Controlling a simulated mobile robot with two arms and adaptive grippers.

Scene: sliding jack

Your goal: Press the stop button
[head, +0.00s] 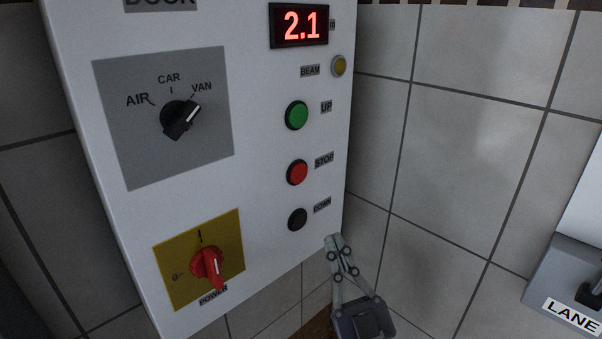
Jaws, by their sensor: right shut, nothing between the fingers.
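The red stop button (297,172) is on the right part of the white control panel (260,60), with a STOP label (324,159) beside it. The green UP button (296,115) is above it and the black DOWN button (297,219) is below it. My right gripper (333,240) is at the panel's lower right edge, below and to the right of the stop button and apart from it. Its fingers are shut and point up, with nothing between them. My left gripper is not in view.
The panel also carries a selector knob (179,119) turned toward VAN, a red power switch (207,264) on a yellow plate, a yellow beam lamp (339,66) and a red display (300,26) reading 2.1. A grey LANE box (560,285) is at right. Tiled wall lies behind.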

